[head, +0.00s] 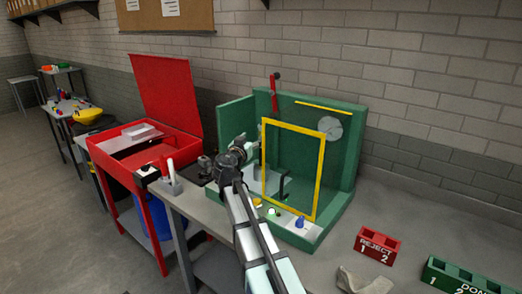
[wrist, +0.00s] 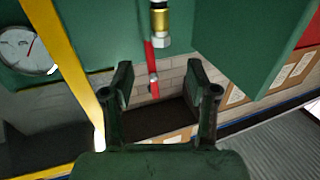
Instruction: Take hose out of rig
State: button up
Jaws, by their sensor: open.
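The rig (head: 340,170) is a green open box with a yellow frame (head: 321,170) at its front. My gripper (head: 256,147) is at the rig's left opening, beside the yellow frame; its fingertips are hard to make out there. In the wrist view my gripper (wrist: 158,85) is open, with nothing between its fingers. A brass fitting (wrist: 159,20) with a silver nut hangs beyond the fingertips, apart from them. I cannot tell whether it belongs to the hose. A black bent piece (head: 284,187) stands inside the rig. No hose is clearly recognisable.
A red lever (head: 274,90) stands on the rig's back left, and a round gauge (head: 330,128) on its back wall. A red reject holder (head: 377,245) and a green holder (head: 465,277) are at right. A red open box (head: 150,140) stands left.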

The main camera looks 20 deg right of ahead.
aim_at(260, 128)
jog(key=p+x, duration=0.1)
jog(key=x, duration=0.4)
jog(key=shift+w+d+p, duration=0.15)
jog(key=shift+w+p, duration=0.1)
jog(key=shift+p, duration=0.05)
jog(key=p+x, duration=0.2)
jog(key=x, duration=0.3)
jog(key=shift+w+d+f, duration=0.1)
jog(key=shift+w+d, duration=0.1)
jog(key=shift+d, duration=0.05)
grip_shut()
